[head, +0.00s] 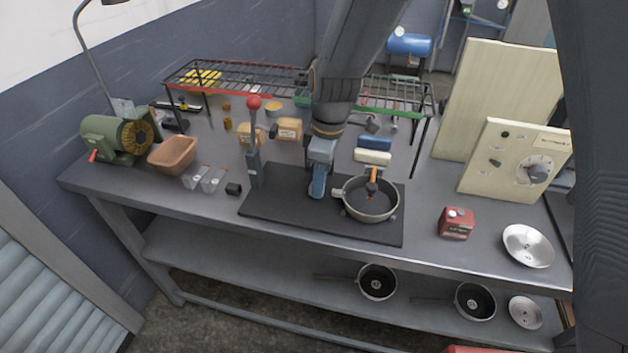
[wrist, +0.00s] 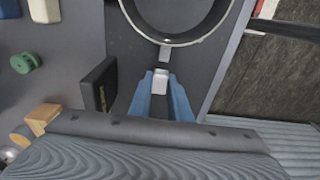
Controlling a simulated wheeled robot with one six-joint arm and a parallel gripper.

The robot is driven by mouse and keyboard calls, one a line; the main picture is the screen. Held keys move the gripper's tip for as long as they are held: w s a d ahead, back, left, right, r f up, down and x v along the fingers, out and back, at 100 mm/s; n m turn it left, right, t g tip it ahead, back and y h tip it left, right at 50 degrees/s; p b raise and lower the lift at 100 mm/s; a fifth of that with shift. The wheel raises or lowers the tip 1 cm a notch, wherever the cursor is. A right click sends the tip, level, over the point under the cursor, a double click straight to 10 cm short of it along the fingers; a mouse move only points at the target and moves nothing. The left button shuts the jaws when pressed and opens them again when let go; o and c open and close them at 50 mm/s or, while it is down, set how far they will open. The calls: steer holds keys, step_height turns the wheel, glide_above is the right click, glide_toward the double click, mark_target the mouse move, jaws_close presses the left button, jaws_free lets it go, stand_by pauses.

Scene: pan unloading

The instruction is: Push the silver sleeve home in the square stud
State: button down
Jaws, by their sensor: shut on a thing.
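My gripper (wrist: 160,88) is shut on the silver sleeve (wrist: 160,82), which shows between the two blue fingertips in the wrist view. A short square stud (wrist: 165,53) sticks out from the wall of the round pan (wrist: 186,42) just ahead of the sleeve. The sleeve and stud look roughly in line, with a small gap between them in the picture. In the head view my gripper (head: 318,186) is low over the black mat, left of the pan (head: 370,214).
The black mat (head: 290,218) lies under the pan. An orange-and-black piece (head: 372,180) stands at the pan. A lever with a red knob (head: 254,103) rises left of my gripper. A red box (head: 457,222) and metal lid (head: 528,246) lie to the right.

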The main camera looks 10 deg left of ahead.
mark_target(336, 191)
steer(key=shift+d, duration=0.65)
steer(key=shift+s+d, duration=0.15)
steer(key=shift+d, duration=1.35)
stand_by(1.6)
steer(key=c, duration=1.6)
jaws_free()
steer(key=shift+o, duration=0.2)
steer(key=shift+d+r+b, duration=0.2)
steer(key=shift+r+b, duration=0.25)
steer(key=shift+r, duration=1.5)
steer(key=shift+d+r+b, duration=0.2)
steer(key=shift+r+b, duration=0.25)
steer(key=shift+r, duration=1.5)
